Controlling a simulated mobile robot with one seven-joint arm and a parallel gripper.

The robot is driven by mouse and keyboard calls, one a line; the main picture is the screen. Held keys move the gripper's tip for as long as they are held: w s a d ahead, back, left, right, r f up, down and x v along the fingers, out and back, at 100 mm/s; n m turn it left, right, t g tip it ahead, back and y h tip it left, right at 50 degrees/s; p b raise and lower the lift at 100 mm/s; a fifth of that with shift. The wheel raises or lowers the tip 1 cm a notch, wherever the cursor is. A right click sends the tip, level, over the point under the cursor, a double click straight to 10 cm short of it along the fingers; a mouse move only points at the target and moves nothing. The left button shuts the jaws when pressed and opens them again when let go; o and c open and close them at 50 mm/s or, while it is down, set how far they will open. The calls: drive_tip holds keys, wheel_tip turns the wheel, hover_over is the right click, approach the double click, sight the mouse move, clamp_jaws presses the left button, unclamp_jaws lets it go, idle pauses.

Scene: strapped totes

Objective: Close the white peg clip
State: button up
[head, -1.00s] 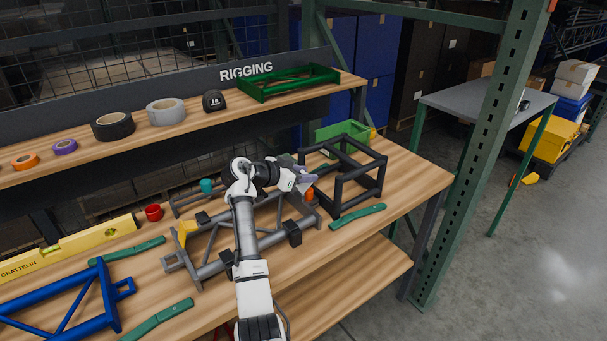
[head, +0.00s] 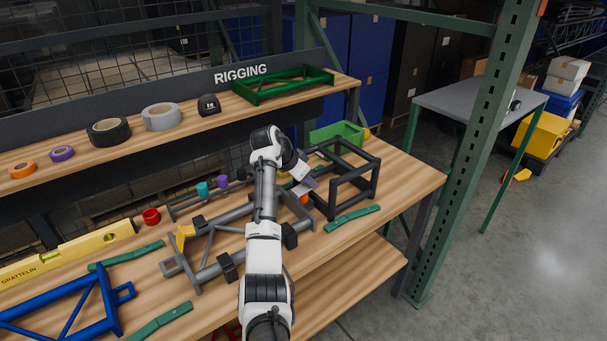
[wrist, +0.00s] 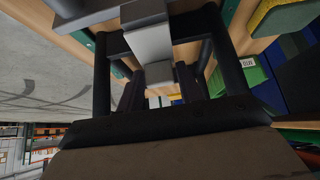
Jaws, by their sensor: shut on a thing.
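In the head view my gripper (head: 305,186) is low at the right end of the grey tube frame (head: 240,245), just left of the black cube frame (head: 350,178). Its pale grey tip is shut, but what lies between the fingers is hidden. I cannot make out the white peg clip with certainty in either view. Pale grey blocks (wrist: 150,40) show in the middle of the wrist view between dark bars; I cannot tell whether they are my fingers or a held piece. An orange piece (head: 303,199) shows just under my gripper.
A teal piece (head: 203,189), a purple piece (head: 222,182) and a red cup (head: 151,216) are behind the grey frame. A green bin (head: 337,133) stands behind the cube frame. The bench's right end is clear.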

drive_tip(key=shift+w+d+f+g+y+p, duration=0.25)
drive_tip(key=shift+g+y+p, duration=0.15)
drive_tip(key=shift+g+y, duration=0.1)
drive_tip(key=shift+s, duration=0.1)
drive_tip(key=o, duration=0.8)
drive_tip(key=shift+o, duration=0.2)
drive_tip(key=b+v, duration=0.3)
drive_tip(key=v, duration=1)
drive_tip(key=shift+r+b, duration=0.35)
drive_tip(key=shift+r, duration=0.05)
drive_tip(key=shift+s, duration=0.1)
